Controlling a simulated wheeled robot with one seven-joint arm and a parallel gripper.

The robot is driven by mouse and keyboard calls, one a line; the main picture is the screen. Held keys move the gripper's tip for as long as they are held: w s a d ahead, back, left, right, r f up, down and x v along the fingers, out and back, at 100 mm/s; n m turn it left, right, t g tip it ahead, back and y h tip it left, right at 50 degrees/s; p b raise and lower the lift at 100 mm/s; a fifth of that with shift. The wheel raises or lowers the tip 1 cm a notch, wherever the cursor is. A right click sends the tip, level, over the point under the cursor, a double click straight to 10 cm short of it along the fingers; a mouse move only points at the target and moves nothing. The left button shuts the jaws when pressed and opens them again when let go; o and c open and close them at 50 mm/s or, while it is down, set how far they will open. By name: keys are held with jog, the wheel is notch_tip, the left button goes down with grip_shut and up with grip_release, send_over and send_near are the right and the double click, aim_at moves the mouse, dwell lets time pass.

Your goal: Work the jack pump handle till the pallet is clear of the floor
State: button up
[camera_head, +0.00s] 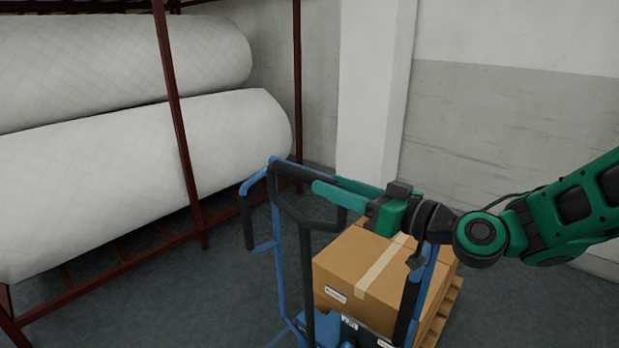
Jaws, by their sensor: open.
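The jack's pump handle (290,208) is a black loop at the top of its uprights, in the middle of the view. My green and black gripper (325,187) comes in from the right, with its fingers pointing left across the top of the handle loop. It is open; I cannot tell whether the fingers touch the bar or lie around it. The blue jack frame (279,262) stands below. The wooden pallet (443,316) shows at its right edge behind the jack, under a cardboard box (350,262). The gap between pallet and floor is hidden.
A dark red rack (177,120) with large white wadding rolls (130,165) stands at the left. A white pillar (372,100) and a wall (510,130) are behind. Grey floor (190,300) is clear between rack and jack.

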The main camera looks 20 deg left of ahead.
aim_at(305, 176)
jog(key=x, duration=0.8)
